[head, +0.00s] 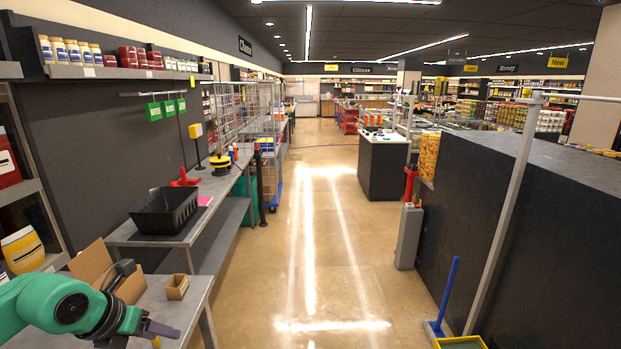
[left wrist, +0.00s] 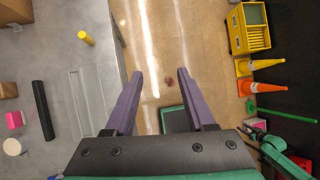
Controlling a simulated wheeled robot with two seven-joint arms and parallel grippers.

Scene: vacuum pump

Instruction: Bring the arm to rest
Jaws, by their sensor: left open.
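My left arm comes in at the lower left of the head view, green with a dark wrist. Its left gripper (head: 165,331) is over the near grey table (head: 188,286), close to its front edge. In the left wrist view the two purple fingers (left wrist: 160,74) are spread wide apart with nothing between them. Below them are the table's edge and the shiny floor. My right gripper is not in view.
A cardboard box (head: 130,289) and a small open box (head: 177,287) stand near the gripper. A black bin (head: 165,211) sits on the farther bench. The aisle is clear.

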